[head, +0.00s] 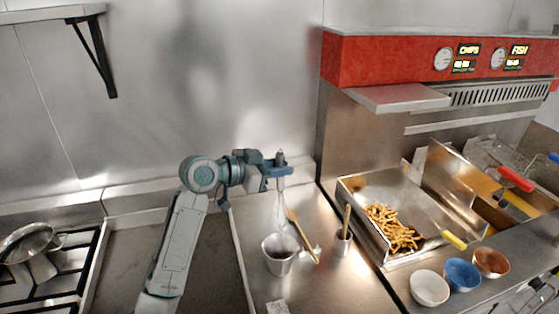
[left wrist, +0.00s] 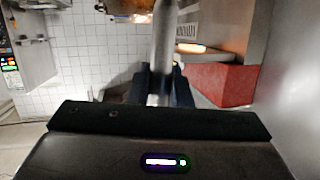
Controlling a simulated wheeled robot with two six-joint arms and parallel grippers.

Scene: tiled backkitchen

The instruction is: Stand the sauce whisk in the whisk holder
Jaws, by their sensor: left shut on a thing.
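My left gripper (head: 279,171) is shut on the sauce whisk (head: 281,157), gripping it by its handle. The whisk is about upright, with its thin wire loops hanging below the jaws. In the left wrist view the grey handle (left wrist: 164,45) stands between the dark fingers (left wrist: 162,88). A metal cup (head: 279,260), which looks like the whisk holder, stands on the steel counter below the whisk. The wire end is faint, close above the cup's rim; I cannot tell whether it is inside. My right gripper is not in view.
A wooden-handled tool (head: 302,238) lies just right of the cup. A narrow pot (head: 343,246) with a wooden handle in it stands further right. Beyond are a chip tray (head: 362,232) and several bowls, one white (head: 429,289). A pan (head: 28,240) sits on the left stove.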

